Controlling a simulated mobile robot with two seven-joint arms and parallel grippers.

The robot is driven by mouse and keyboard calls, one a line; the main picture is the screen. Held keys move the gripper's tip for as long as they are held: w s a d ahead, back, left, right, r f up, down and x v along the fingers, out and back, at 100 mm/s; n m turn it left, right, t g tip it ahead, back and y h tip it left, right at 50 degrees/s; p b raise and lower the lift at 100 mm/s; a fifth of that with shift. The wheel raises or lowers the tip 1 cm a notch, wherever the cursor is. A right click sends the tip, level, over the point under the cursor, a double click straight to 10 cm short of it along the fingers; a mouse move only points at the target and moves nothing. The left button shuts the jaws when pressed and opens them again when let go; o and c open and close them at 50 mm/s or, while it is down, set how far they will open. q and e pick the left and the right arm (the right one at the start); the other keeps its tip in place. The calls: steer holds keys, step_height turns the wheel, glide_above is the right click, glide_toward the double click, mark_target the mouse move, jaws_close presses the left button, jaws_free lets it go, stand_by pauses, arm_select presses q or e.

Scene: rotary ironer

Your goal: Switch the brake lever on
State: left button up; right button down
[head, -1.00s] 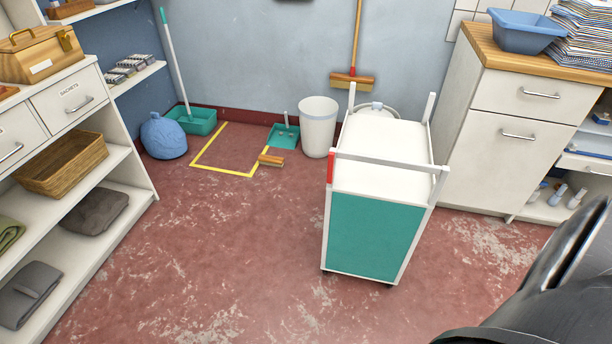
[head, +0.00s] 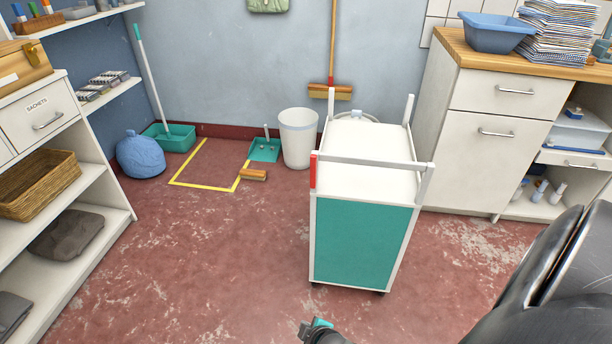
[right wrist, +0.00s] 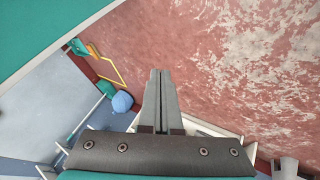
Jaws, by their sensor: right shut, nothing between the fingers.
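The trolley (head: 362,240) has a white top, a teal front panel and white rails, and stands on the floor right of centre. A red piece (head: 314,170) sits upright at the left end of its near handle rail; it may be the brake lever, but I cannot tell for sure. In the right wrist view my right gripper (right wrist: 160,74) is shut and empty, with a teal panel (right wrist: 40,30) at the upper left. A grey and teal part of mine, probably the right gripper, shows at the bottom edge of the head view, below the trolley. My left gripper is out of view.
A white bin (head: 298,140) stands behind the trolley's left side. A wooden-topped cabinet (head: 488,145) is close on its right. Shelves (head: 80,220) line the left. The red floor (head: 200,270) is clear between shelves and trolley.

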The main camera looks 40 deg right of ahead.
steer(key=w+d+r+n+t+h+b, duration=0.25)
steer(key=w+d+r+t+b, duration=0.2)
steer(key=w+r, duration=0.8)
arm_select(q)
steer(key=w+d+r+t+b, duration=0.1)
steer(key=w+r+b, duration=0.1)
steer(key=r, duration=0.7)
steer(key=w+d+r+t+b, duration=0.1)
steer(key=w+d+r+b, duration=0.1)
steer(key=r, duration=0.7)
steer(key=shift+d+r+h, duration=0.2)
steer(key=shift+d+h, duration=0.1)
arm_select(e)
steer(key=w+d+r+n+t+h, duration=0.1)
steer(key=w+d+r+t+h, duration=0.1)
steer(key=r, duration=0.6)
steer(key=w+d+r+n+t+h, duration=0.2)
steer(key=d+r, duration=0.3)
steer(key=r, duration=0.3)
steer(key=shift+w+r+h, duration=0.15)
steer(key=shift+w+h, duration=0.2)
steer(key=shift+w, duration=0.5)
